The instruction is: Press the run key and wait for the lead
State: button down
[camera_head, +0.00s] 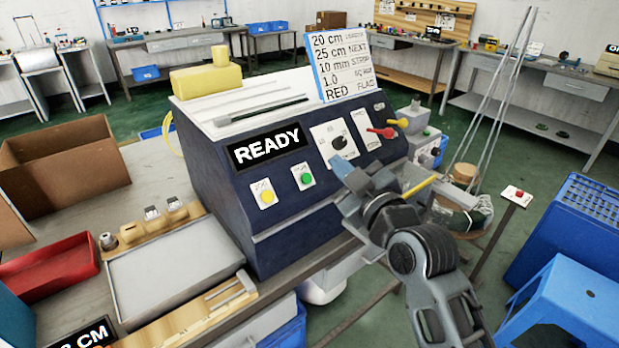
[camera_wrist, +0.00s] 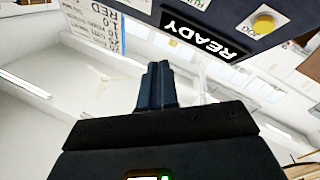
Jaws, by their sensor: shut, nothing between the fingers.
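The dark blue machine (camera_head: 225,200) stands on the bench, its display (camera_head: 267,147) reading READY. A green key (camera_head: 306,178) and a yellow key (camera_head: 265,196) sit on white plates on its sloped front; the lettering is too small to read surely. In the wrist view, the yellow key (camera_wrist: 263,23) and the READY display (camera_wrist: 203,37) show near the top. My gripper (camera_head: 340,166) is shut and empty, right of the green key and just below the dial in the head view. Its closed fingers (camera_wrist: 158,78) also show in the wrist view. I see no lead in the gripper.
A dial (camera_head: 339,142) and a red lever (camera_head: 381,132) are right of the keys. A written board (camera_head: 343,66) stands on top. A grey tray (camera_head: 175,270), red bin (camera_head: 50,270) and cardboard box (camera_head: 65,165) lie left. A blue stool (camera_head: 560,300) stands right.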

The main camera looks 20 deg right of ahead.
aim_at(307, 179)
jog(key=w+a+f+b, duration=0.2)
jog(key=w+f+b, duration=0.3)
jog(key=w+f, duration=0.1)
dwell(0.4)
dwell(1.9)
jog(key=shift+w+a+f+b, duration=0.15)
jog(key=shift+w+f+b, duration=0.15)
jog(key=shift+b, duration=0.1)
